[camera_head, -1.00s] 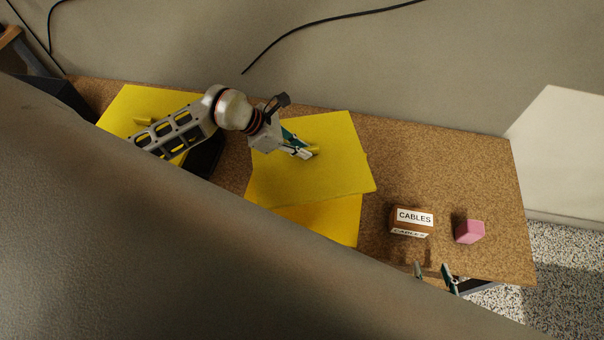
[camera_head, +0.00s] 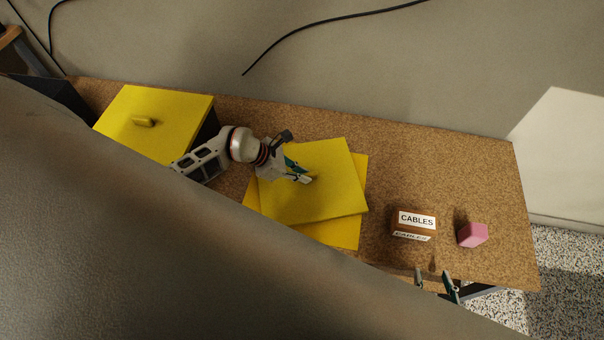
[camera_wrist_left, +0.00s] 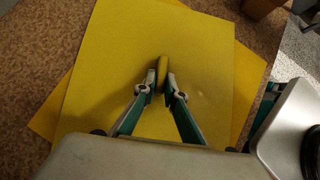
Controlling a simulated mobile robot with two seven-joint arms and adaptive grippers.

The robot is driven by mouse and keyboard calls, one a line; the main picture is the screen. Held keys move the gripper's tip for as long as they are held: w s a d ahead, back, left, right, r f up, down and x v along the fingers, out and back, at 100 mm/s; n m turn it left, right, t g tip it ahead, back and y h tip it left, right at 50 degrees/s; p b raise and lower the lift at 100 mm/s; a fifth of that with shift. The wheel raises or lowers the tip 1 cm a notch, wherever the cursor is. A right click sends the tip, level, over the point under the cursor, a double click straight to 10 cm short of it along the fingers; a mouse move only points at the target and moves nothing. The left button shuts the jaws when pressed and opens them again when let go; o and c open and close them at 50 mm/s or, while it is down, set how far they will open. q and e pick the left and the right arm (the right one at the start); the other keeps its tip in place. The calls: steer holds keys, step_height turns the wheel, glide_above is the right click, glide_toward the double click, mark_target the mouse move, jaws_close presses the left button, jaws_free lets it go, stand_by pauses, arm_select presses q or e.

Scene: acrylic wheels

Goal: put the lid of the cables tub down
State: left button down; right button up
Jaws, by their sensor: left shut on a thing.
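My left gripper (camera_head: 304,180) is shut on the small handle of a flat yellow lid (camera_head: 335,200). In the left wrist view the fingers (camera_wrist_left: 161,88) pinch the handle from both sides, above the lid (camera_wrist_left: 105,60). The lid overlaps another flat yellow square (camera_head: 345,232), turned at an angle to it. I cannot tell whether the two touch. A small brown block with a "CABLES" label (camera_head: 415,222) stands to their right. My right gripper (camera_head: 434,284) is at the table's front edge, fingers apart and empty.
A dark tub with a yellow handled lid (camera_head: 170,110) stands to the left. A pink block (camera_head: 472,235) sits right of the label block. The cork-brown table (camera_head: 460,165) is clear at the back right. A wall (camera_head: 350,60) rises behind.

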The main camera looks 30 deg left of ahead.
arm_select(q)
steer(key=c, duration=2.5)
jaws_free()
steer(key=shift+f, duration=0.15)
steer(key=o, duration=0.4)
